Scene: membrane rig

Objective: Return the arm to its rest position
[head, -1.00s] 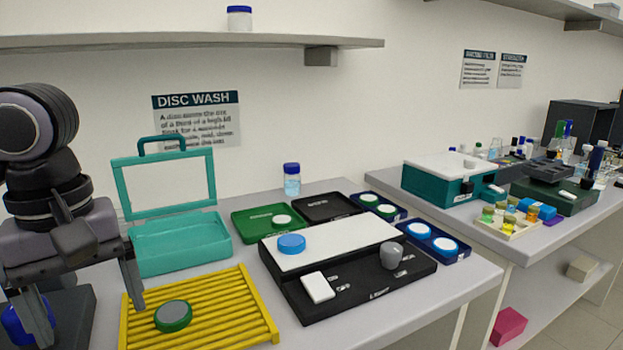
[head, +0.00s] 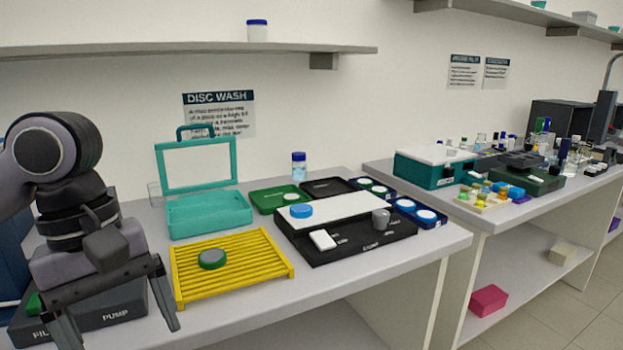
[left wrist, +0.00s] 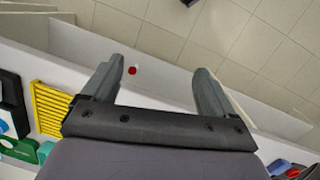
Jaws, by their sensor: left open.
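My right gripper is not in view.
A teal open case (head: 210,222) and a black tray (head: 350,250) with a white plate, blue disc and grey knob are behind and right of the rack. The bench front (head: 270,315) is clear.

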